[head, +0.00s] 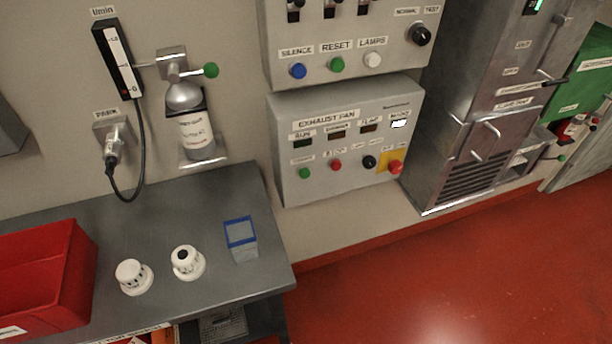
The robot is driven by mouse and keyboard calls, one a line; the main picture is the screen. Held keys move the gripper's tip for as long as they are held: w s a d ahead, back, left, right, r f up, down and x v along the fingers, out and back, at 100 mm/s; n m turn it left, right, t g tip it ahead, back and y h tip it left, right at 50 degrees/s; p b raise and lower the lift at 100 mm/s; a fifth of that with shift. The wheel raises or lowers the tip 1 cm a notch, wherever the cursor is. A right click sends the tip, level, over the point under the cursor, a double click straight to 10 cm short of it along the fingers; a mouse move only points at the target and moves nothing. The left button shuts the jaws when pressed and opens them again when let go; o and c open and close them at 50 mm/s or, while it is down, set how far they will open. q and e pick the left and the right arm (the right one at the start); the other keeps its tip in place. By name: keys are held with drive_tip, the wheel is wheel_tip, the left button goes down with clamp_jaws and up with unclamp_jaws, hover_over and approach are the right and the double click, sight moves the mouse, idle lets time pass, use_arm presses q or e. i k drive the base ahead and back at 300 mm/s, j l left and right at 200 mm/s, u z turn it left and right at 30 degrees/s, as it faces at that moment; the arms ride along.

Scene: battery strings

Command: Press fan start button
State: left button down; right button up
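The exhaust fan box (345,140) is a grey panel on the wall in the middle of the head view. Its green button (304,172), at the lower left of the panel, looks like the fan start button; its small label is too blurred to read. A red button (336,165) sits to its right, then a black knob (369,162) and a red knob on a yellow plate (395,167). The small display windows above the buttons look dark, apart from one white one at the right. Neither of my grippers is in view.
A grey bench (215,195) stands at the lower left with a red bin (75,275), two white caps and a blue-rimmed clear container (241,240). Another panel (350,40) hangs above the fan box. A steel cabinet (480,110) stands right. Red floor (430,280) is clear.

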sight(305, 173)
drive_tip(key=i+l+u, duration=0.2)
drive_tip(key=l, duration=0.25)
drive_tip(key=i+l+u, duration=0.2)
drive_tip(key=l, duration=0.25)
drive_tip(key=l+u, duration=0.2)
drive_tip(key=l, duration=0.25)
drive_tip(key=l+u, duration=0.2)
drive_tip(key=l, duration=0.3)
drive_tip(key=i, duration=0.05)
